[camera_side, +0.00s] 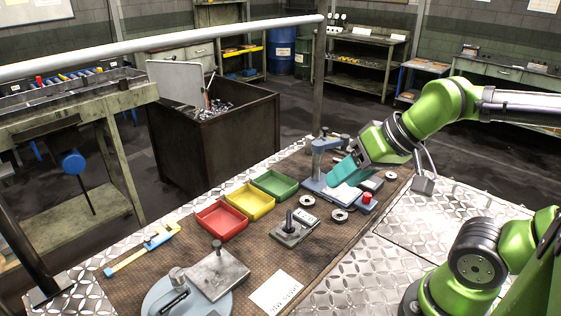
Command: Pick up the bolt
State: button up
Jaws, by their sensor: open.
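My gripper (345,172), with teal fingers at the end of my green arm, hangs open at the right of centre, above the blue-grey press station. No part is seen between its fingers, though the gap between them is hard to make out. A dark upright bolt-like pin (289,218) stands in a small grey metal block (296,232) in front of the yellow and green trays. My gripper is up and to the right of it, apart from it. Whether this pin is the bolt I cannot tell.
Red (221,222), yellow (250,202) and green trays (275,185) stand in a row. The blue-grey press (325,155) and a red button (367,197) are close to my gripper.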

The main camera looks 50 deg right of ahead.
jog(key=m+g+h, duration=0.2)
jog(key=m+g, duration=0.2)
jog(key=g, duration=0.3)
send_over(289, 210)
notch_tip(289, 210, down, 5)
jog(key=f, duration=1)
jog(key=shift+s+d+f, duration=0.15)
jog(key=shift+s+f, duration=0.05)
jog(key=shift+f, duration=0.2)
jog(key=shift+w+f, duration=0.15)
jog(key=shift+f, duration=2.55)
jog(key=shift+c, duration=0.4)
grip_shut()
